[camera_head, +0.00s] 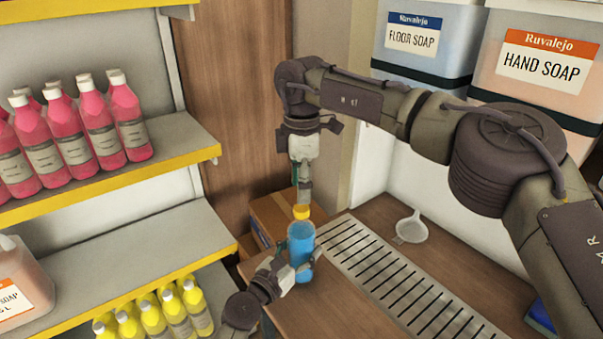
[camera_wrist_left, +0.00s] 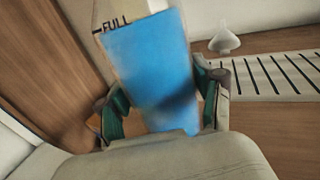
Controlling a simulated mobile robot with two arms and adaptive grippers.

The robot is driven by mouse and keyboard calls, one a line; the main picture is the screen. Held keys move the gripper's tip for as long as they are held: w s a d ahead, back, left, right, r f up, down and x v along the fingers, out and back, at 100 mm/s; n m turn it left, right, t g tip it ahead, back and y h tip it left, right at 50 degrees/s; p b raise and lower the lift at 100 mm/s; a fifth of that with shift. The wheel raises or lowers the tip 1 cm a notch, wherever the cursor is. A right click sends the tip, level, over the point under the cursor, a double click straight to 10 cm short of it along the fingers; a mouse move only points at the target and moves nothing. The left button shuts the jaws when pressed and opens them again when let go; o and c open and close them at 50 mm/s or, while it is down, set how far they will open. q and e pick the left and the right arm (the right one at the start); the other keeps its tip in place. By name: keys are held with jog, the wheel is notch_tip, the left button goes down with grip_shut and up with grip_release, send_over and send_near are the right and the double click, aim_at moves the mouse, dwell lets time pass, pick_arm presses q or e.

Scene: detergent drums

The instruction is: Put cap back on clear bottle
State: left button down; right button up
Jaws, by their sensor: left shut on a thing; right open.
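The clear bottle (camera_head: 301,240), filled with blue liquid, stands upright at the wooden counter's left part. My left gripper (camera_head: 303,268) is shut on its lower body. In the left wrist view the bottle (camera_wrist_left: 150,70) sits between the two fingers, with a "FULL" mark near its top. The yellow cap (camera_head: 301,212) is at the top of the bottle, directly under my right gripper (camera_head: 303,197). The right gripper points straight down and is open. Whether the cap touches the bottle's neck is hard to tell; the neck is hidden.
A slotted drain grate (camera_head: 385,275) lies right of the bottle, with a white funnel (camera_head: 411,227) behind it. A cardboard box (camera_head: 272,215) is behind the bottle. Large drums (camera_head: 535,65) stand at the upper right.

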jog(key=n, duration=0.5)
jog(key=shift+r, duration=0.15)
jog(key=n, duration=0.8)
jog(key=shift+r, duration=0.2)
jog(key=n, duration=0.5)
jog(key=shift+a+r, duration=0.1)
jog(key=shift+r, duration=0.05)
jog(key=n, duration=0.5)
jog(key=shift+r, duration=0.15)
jog(key=n, duration=0.5)
jog(key=shift+r, duration=0.15)
jog(key=n, duration=0.5)
jog(key=shift+r, duration=0.15)
jog(key=n, duration=0.7)
jog(key=shift+r+n, duration=0.2)
jog(key=shift+n, duration=0.1)
jog(key=n, duration=0.5)
jog(key=shift+r, duration=0.15)
